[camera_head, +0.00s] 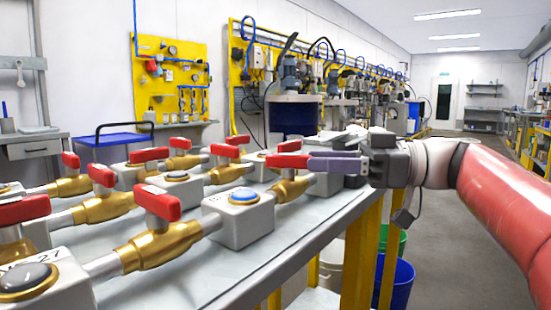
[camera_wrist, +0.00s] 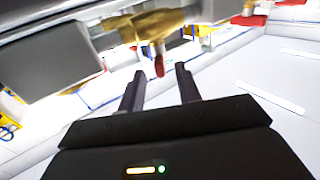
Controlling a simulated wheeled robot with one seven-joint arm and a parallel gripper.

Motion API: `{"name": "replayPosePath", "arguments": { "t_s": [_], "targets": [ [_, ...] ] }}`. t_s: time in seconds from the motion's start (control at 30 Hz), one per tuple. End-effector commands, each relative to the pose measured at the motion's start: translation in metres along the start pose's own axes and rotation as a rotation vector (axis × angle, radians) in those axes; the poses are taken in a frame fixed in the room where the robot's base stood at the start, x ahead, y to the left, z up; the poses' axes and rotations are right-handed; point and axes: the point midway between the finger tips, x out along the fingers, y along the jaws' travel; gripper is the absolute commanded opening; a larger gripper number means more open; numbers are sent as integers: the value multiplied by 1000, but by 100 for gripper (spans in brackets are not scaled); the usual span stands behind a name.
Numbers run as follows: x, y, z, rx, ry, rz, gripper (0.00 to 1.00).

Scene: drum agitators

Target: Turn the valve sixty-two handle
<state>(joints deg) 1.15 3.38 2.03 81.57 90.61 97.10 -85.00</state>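My gripper (camera_head: 312,163) reaches in from the right over the bench edge, at the near end of a red valve handle (camera_head: 286,160) on a brass valve (camera_head: 291,188). In the wrist view my gripper (camera_wrist: 160,69) has its two dark fingers apart. The red handle (camera_wrist: 158,63) shows end-on around the gap between the fingertips, below the brass valve body (camera_wrist: 152,24). I cannot tell whether the fingers touch it. No sixty-two label is readable; the one legible label, 27, is on the front left box (camera_head: 45,285).
Several similar brass valves with red handles and grey button boxes (camera_head: 241,219) crowd the grey bench (camera_head: 225,268).

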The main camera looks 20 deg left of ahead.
Motion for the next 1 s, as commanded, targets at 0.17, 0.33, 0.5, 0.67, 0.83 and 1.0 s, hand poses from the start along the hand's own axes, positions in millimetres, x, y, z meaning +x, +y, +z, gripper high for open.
{"name": "replayPosePath", "arguments": {
  "t_s": [0.17,0.33,0.5,0.67,0.83,1.0],
  "targets": [
    [31,-1,0,1,-1,-3,34],
    [52,-1,0,1,-1,-2,34],
    [59,-1,0,2,-2,0,34],
    [59,-1,0,2,-2,1,34],
    [59,-1,0,2,-2,0,18],
    [59,-1,0,2,-2,0,0]
  ]
}}
